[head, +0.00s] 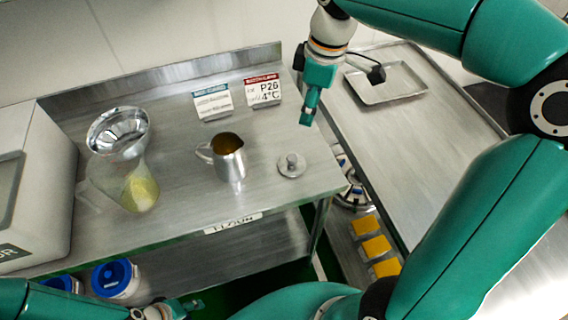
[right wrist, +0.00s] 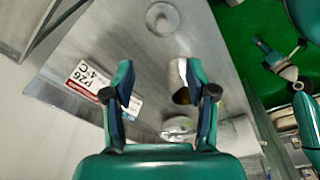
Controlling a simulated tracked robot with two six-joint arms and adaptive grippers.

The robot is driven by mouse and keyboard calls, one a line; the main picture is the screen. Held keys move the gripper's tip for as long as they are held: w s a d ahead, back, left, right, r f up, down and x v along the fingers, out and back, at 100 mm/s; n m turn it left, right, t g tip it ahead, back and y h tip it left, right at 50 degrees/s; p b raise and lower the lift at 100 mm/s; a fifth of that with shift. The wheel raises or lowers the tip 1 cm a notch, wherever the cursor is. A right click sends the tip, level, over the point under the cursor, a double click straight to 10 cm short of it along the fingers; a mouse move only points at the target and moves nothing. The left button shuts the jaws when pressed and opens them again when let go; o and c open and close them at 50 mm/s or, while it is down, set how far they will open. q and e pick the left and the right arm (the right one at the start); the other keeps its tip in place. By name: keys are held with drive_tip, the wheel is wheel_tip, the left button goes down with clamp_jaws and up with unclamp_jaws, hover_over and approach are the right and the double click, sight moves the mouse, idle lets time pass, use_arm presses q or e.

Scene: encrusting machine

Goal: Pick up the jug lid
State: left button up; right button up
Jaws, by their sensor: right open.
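The jug lid (head: 291,165), a small round metal disc with a knob, lies on the steel table to the right of the metal jug (head: 228,157). The lid also shows at the top of the right wrist view (right wrist: 162,18). My right gripper (head: 308,112) is above the table's back right, apart from the lid. In the right wrist view it is open and empty (right wrist: 162,88), with the lid beyond its fingertips. The jug stands upright and open, with brown contents. My left gripper (head: 190,306) is low at the bottom edge, too small to read.
A clear pitcher (head: 137,190) with yellow contents and a metal funnel-like bowl stands left on the table. Two label cards (head: 263,90) stand behind the jug. A second steel table with a shallow tray (head: 386,83) is at right. Blue-lidded tubs (head: 116,278) sit below.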

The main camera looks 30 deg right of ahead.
drive_tip(key=f, duration=0.2)
drive_tip(key=b, duration=0.1)
hover_over(292, 158)
drive_tip(key=d, duration=0.1)
drive_tip(key=f, duration=1.1)
drive_tip(key=shift+d, duration=0.2)
drive_tip(key=f, duration=0.2)
drive_tip(key=a+f, duration=0.1)
drive_tip(key=f, duration=0.2)
drive_tip(key=shift+w+a+f, duration=0.1)
drive_tip(key=shift+w+f, duration=0.05)
drive_tip(key=shift+f, duration=0.3)
use_arm(q)
drive_tip(key=shift+w+d+f, duration=0.1)
drive_tip(key=shift+w+f, duration=0.15)
drive_tip(key=shift+f, duration=0.2)
drive_tip(key=shift+w+d+f, duration=0.1)
drive_tip(key=shift+w+f, duration=0.1)
drive_tip(key=shift+f, duration=0.25)
use_arm(e)
clamp_jaws()
